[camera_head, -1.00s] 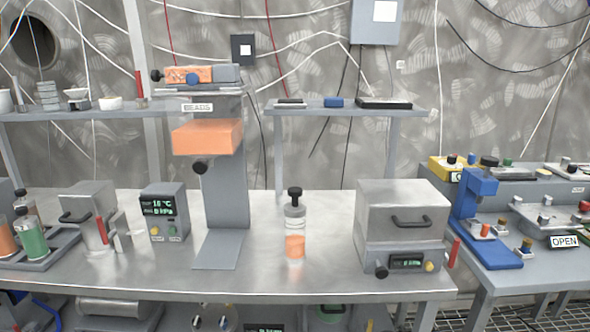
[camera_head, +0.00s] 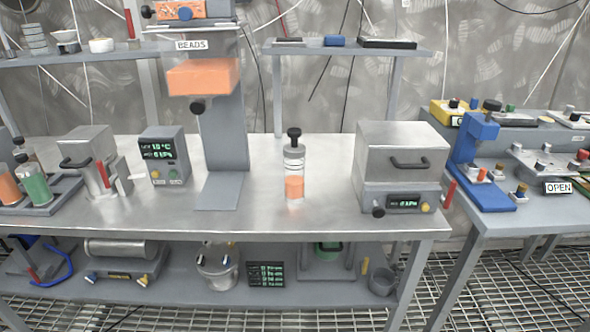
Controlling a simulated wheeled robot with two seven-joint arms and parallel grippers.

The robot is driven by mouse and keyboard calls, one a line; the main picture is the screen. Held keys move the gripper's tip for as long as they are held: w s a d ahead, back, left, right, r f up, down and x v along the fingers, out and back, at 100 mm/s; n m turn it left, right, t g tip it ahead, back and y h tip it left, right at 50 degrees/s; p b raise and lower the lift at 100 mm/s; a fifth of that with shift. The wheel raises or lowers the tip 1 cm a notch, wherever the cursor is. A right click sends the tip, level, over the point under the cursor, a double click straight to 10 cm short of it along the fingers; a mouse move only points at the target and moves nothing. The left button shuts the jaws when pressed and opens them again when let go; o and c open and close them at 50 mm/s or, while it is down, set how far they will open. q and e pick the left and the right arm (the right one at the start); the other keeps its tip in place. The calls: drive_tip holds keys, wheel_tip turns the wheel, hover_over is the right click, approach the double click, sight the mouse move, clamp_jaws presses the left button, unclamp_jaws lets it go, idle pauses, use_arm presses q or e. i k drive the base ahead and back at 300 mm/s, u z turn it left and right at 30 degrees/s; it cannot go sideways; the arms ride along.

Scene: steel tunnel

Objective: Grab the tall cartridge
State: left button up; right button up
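A tall clear cartridge (camera_head: 294,167) with a black knob on top and orange contents in its lower part stands upright on the steel table (camera_head: 270,213). It is between the dispenser stand labelled BEADS and a grey box device. Neither of my grippers shows in the head view.
The BEADS dispenser (camera_head: 222,150) stands left of the cartridge, and the grey box device (camera_head: 401,165) with a handle stands to its right. A small display unit (camera_head: 165,155), a tray (camera_head: 52,203) with orange and green jars, and a blue press (camera_head: 480,165) stand farther out. The table's front is clear.

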sight(294, 157)
drive_tip(key=u, duration=0.15)
drive_tip(key=k, duration=0.25)
drive_tip(key=u, duration=3.25)
drive_tip(key=i, duration=0.1)
drive_tip(key=z, duration=2.4)
drive_tip(key=i, duration=0.9)
drive_tip(key=z, duration=0.95)
